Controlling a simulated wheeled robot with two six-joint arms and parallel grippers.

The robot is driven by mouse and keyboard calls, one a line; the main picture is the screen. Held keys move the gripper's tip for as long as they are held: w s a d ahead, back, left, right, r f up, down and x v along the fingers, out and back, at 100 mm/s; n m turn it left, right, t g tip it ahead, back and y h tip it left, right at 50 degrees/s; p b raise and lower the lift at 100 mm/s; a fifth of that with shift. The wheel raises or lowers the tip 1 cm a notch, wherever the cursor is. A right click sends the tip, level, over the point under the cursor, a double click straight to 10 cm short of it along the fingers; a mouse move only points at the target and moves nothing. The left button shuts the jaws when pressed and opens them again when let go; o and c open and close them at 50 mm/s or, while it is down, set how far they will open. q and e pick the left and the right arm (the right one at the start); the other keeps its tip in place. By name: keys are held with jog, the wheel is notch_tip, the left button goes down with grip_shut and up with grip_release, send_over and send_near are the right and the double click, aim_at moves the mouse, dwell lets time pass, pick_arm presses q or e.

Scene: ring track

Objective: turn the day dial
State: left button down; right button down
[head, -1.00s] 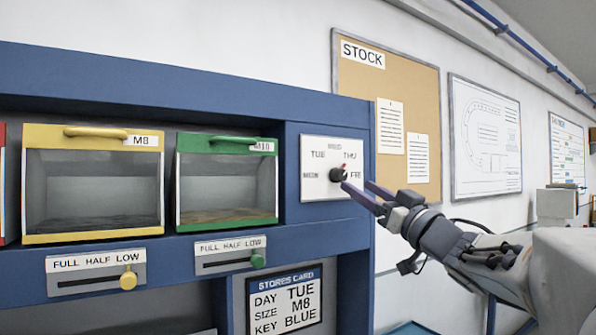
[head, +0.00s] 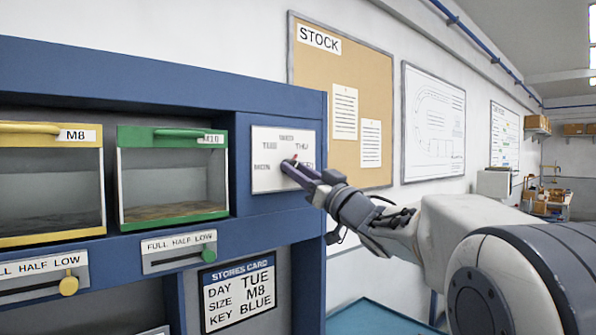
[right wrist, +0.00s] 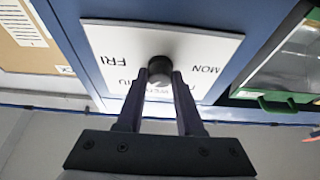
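The day dial is a dark round knob (right wrist: 160,70) on a white plate (head: 266,181) with day names around it, at the right end of the blue cabinet. MON, TUE, THU and FRI are readable in part across the views. My right gripper (head: 291,167) reaches the knob from the right. In the right wrist view its two fingers (right wrist: 160,77) lie on either side of the knob and appear to touch it. A bit of red shows at the knob in the head view, but its direction is hard to tell. My left gripper is not in view.
The stores card (head: 238,293) below reads DAY TUE, SIZE M8, KEY BLUE. A green-framed M10 bin (head: 174,221) and a yellow-framed M8 bin (head: 50,238) stand left of the dial, with sliders beneath. A cork STOCK board (head: 340,75) hangs on the wall behind.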

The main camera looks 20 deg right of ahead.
jog(key=shift+n, duration=0.4)
jog(key=n+g+y, duration=0.1)
jog(key=n+g, duration=0.1)
jog(key=n, duration=0.3)
jog(key=n+g+y+b, duration=0.1)
jog(key=n+y, duration=0.1)
jog(key=n, duration=0.3)
jog(key=n+g+y+b, duration=0.1)
jog(key=n+g+y, duration=0.1)
jog(key=n, duration=0.3)
jog(key=shift+w+d+r+n+g, duration=0.1)
jog(key=shift+d+r+n+g, duration=0.1)
jog(key=shift+d+n+g, duration=0.1)
jog(key=n+g, duration=0.1)
jog(key=n, duration=0.2)
jog(key=n+g+p, duration=0.1)
jog(key=n, duration=0.1)
jog(key=shift+r+n, duration=0.1)
jog(key=shift+n, duration=0.3)
jog(key=c, duration=0.5)
grip_release()
jog(key=shift+c, duration=0.2)
